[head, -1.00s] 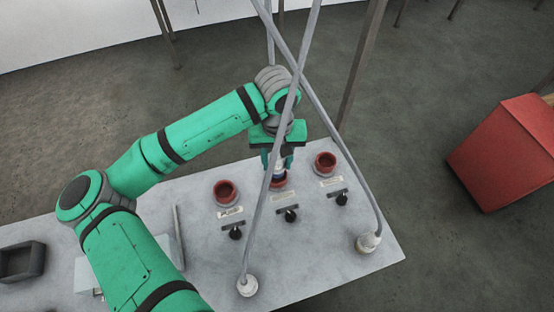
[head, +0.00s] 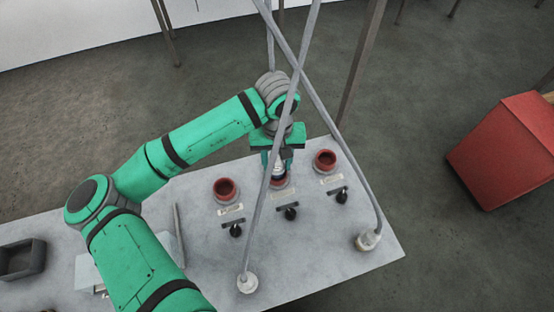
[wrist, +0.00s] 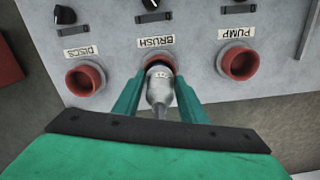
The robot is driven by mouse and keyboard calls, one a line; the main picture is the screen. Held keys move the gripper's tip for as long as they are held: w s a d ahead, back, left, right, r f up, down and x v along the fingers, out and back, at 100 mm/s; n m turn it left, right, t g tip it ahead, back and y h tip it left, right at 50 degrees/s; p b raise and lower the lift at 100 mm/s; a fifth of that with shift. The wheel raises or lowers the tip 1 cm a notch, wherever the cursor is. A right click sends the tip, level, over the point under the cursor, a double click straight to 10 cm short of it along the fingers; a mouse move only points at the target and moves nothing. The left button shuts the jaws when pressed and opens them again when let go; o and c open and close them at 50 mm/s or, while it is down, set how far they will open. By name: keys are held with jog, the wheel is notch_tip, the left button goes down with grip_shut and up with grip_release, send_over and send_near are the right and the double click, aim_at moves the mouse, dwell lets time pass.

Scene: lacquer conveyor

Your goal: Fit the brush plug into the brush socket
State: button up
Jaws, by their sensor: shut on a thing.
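The brush socket (wrist: 157,60) is the middle red-rimmed socket, above the BRUSH label in the head view; it also shows there (head: 279,184), partly hidden by the plug. The brush plug (wrist: 159,88) is a pale grey plug with markings on its collar. My gripper (wrist: 158,97) is shut on it, a finger on each side. The plug's front end is at the socket's mouth and covers much of the opening. I cannot tell how deep it sits. In the head view the plug (head: 277,170) stands about upright over the socket, partly behind a grey cable.
The empty DISCS (wrist: 85,79) and PUMP (wrist: 239,62) sockets flank the brush socket. Black knobs (head: 291,213) sit by the labels. Grey cables (head: 259,190) cross overhead; two end in plugs (head: 247,284) (head: 367,241) on the panel. A dark tray (head: 22,259) is at far left.

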jog(key=shift+f, duration=0.95)
jog(key=o, duration=1.3)
jog(key=shift+o, duration=0.2)
notch_tip(320, 180, up, 11)
jog(key=shift+f, duration=0.15)
